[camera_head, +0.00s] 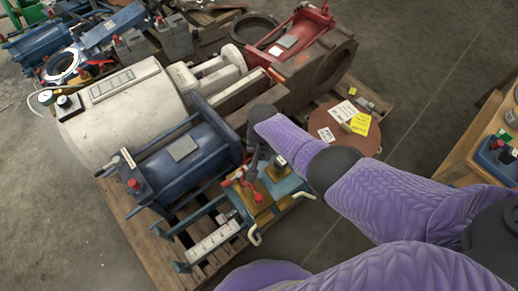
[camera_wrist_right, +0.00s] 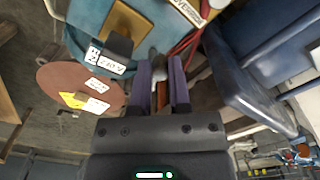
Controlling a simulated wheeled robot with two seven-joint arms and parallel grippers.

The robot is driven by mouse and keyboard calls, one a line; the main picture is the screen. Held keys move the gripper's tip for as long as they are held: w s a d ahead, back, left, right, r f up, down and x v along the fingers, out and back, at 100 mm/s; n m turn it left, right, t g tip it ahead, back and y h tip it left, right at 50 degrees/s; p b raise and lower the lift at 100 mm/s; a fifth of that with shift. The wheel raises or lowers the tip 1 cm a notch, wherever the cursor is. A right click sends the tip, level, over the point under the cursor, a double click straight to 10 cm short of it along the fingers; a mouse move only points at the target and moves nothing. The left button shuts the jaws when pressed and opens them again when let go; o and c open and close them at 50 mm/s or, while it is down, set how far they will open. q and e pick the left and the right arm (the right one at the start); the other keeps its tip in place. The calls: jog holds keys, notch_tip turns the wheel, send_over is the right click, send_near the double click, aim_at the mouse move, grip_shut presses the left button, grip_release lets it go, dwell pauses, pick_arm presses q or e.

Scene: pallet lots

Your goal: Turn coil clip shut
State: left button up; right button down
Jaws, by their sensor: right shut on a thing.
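A teal valve block (camera_head: 285,188) with yellow plates stands on the pallet, under my right gripper (camera_head: 252,165). It also shows at the top of the right wrist view (camera_wrist_right: 88,22). A dark coil (camera_wrist_right: 117,48) on a yellow plate carries a white "24V" label. My right gripper (camera_wrist_right: 160,80) is shut on a small grey piece (camera_wrist_right: 157,66), which looks like the coil clip. The fingers hide most of it, so its turn angle cannot be told. My left gripper is not in view.
A blue frame (camera_head: 180,160) and a white cylinder (camera_head: 125,110) stand close to the left. A brown round flange (camera_head: 335,122) with labels lies beyond my right forearm. A red lever (camera_head: 238,180) sits close to my gripper. Grey floor (camera_head: 420,60) is open at the upper right.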

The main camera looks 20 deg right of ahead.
aim_at(281, 159)
jog(key=n, duration=0.1)
jog(key=s+d+n+p, duration=0.1)
jog(key=n, duration=0.1)
jog(key=shift+d+n, duration=0.1)
jog(key=shift+n, duration=0.2)
jog(key=n, duration=0.1)
jog(key=d+n, duration=0.1)
jog(key=shift+s+n, duration=0.25)
jog(key=shift+n, duration=0.15)
jog(key=d+n, duration=0.1)
jog(key=n, duration=0.2)
jog(key=shift+s+d, duration=0.1)
jog(key=shift+d, duration=0.1)
jog(key=shift+d+n, duration=0.35)
jog(key=shift+n, duration=0.6)
jog(key=shift+d+n, duration=0.3)
jog(key=shift+n, duration=0.65)
jog(key=c, duration=0.6)
grip_release()
